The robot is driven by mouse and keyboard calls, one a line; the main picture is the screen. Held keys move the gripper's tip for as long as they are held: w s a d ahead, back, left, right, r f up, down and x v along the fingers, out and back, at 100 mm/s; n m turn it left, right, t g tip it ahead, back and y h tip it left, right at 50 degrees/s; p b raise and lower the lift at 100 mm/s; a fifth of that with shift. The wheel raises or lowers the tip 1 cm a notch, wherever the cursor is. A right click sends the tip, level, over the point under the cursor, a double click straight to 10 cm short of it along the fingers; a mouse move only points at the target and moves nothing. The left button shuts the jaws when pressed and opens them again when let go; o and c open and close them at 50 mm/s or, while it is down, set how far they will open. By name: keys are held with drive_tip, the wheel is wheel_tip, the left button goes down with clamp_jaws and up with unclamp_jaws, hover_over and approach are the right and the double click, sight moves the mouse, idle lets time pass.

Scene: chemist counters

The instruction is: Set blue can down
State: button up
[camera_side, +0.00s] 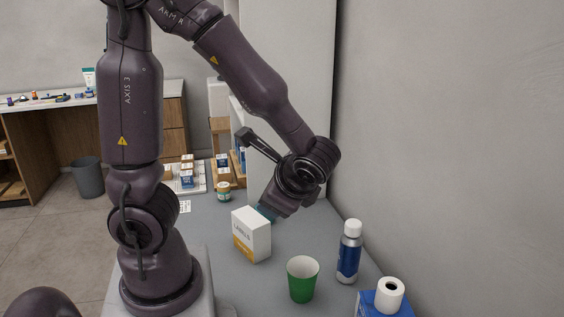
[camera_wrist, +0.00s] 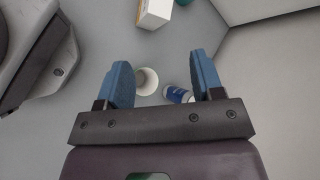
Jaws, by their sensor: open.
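A blue can with a silver band and white cap (camera_side: 349,252) stands upright on the grey counter (camera_side: 320,225), toward the right in the side view. My gripper (camera_side: 266,213) is left of it and behind the white and orange box, tilted downward, with its tips partly hidden. In the wrist view my gripper (camera_wrist: 160,62) has its two blue fingers wide apart. Between them, by the right finger, a blue and white cylinder (camera_wrist: 177,94) shows partly, beside a white round thing (camera_wrist: 147,80). I cannot tell whether these are the can and its cap. Nothing is seen clamped.
The white and orange box (camera_side: 251,235) stands near my fingers and shows at the top of the wrist view (camera_wrist: 155,12). A green cup (camera_side: 302,280) and a white roll (camera_side: 390,293) are at the front. A small jar (camera_side: 224,191) stands behind. A wall bounds the right.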

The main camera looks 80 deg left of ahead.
drive_tip(key=s+d+r+n+t+h, duration=0.1)
drive_tip(key=d+r+n+t+h, duration=0.6)
drive_tip(key=r+h, duration=0.2)
drive_tip(key=shift+s+d+r, duration=0.2)
drive_tip(key=shift+d+r, duration=0.1)
drive_tip(key=shift+r, duration=0.05)
